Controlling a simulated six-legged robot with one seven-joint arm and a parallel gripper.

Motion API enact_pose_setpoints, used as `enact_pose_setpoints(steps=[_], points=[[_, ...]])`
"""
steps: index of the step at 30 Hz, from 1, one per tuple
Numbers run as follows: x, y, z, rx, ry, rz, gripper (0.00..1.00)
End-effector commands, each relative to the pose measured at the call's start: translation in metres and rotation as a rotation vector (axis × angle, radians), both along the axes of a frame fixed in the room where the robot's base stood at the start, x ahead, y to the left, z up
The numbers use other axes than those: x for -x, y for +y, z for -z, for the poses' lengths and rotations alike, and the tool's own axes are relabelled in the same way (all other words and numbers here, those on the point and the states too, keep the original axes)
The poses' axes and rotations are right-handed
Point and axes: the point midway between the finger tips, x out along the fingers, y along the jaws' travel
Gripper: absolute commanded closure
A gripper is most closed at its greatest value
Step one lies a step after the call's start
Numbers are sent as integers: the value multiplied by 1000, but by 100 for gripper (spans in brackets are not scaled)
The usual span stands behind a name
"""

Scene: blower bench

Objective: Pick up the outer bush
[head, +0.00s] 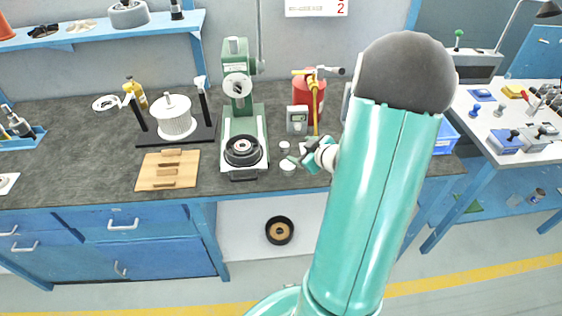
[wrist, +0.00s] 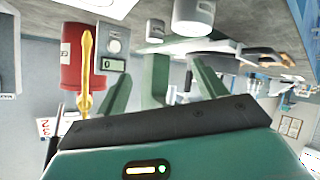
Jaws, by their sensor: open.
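I cannot tell for sure which part is the outer bush. Two small pale cylinders stand on the bench right of the green press: a rear one (head: 285,146) and a front one (head: 288,166). The wrist view, turned upside down, shows a larger pale cylinder (wrist: 193,18) and a smaller one (wrist: 155,30) beyond the fingertips. My gripper (head: 303,160) is low over the bench beside these cylinders, partly hidden by my arm. In the wrist view its two green fingers (wrist: 178,75) are apart, with nothing seen held between them.
The green press (head: 240,125) stands left of my gripper with a black ring (head: 243,150) on its base. A wooden tray (head: 143,181) holds several pieces. A red canister (head: 303,95) and grey meter (head: 297,119) stand close behind. A dark ring (head: 279,230) lies below the bench.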

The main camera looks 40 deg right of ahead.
Motion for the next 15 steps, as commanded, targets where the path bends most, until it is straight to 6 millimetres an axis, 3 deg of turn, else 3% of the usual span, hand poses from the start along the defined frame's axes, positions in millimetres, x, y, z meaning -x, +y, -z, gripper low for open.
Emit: enact_pose_setpoints(steps=[1,6,12,15], points=[[15,-6,19,-53,-37,-18,30],[59,-3,52,-221,-224,-109,30],[98,6,62,-354,-407,-165,30],[103,9,62,-376,-444,-177,30]])
